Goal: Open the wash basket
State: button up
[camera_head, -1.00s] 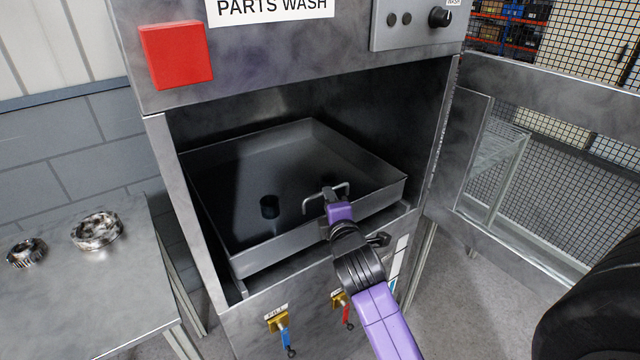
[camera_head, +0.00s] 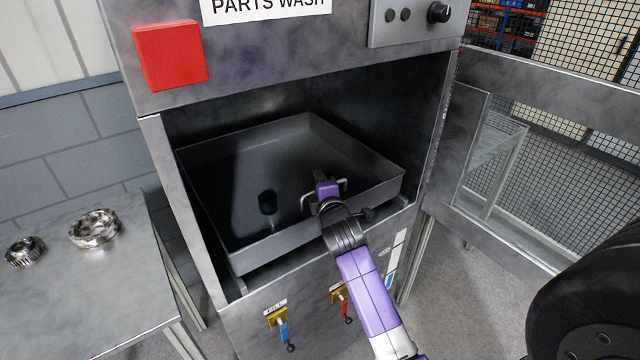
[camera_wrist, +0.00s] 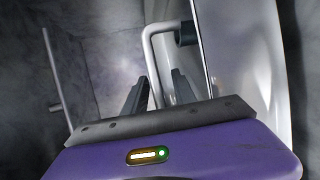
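The wash basket (camera_head: 386,191) is a shallow, dark grey square tray inside the open parts washer, with a dark round post inside it. Its pale bar handle (camera_head: 304,202) is at the front wall, partly hidden by my gripper (camera_head: 321,178). In the wrist view the handle (camera_wrist: 150,60) rises and bends right at the top. Its lower part runs between the two dark fingers of my gripper (camera_wrist: 160,92). The fingers are apart, with a visible gap on the right side of the bar. Whether the left finger touches the bar, I cannot tell.
The washer door (camera_head: 560,90) stands open at the right. A red box (camera_head: 171,54) and a knob (camera_head: 438,12) are on the washer's upper front. Two valves with blue (camera_head: 285,333) and red handles are below.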

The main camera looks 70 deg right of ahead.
grip_shut()
dwell(1.3)
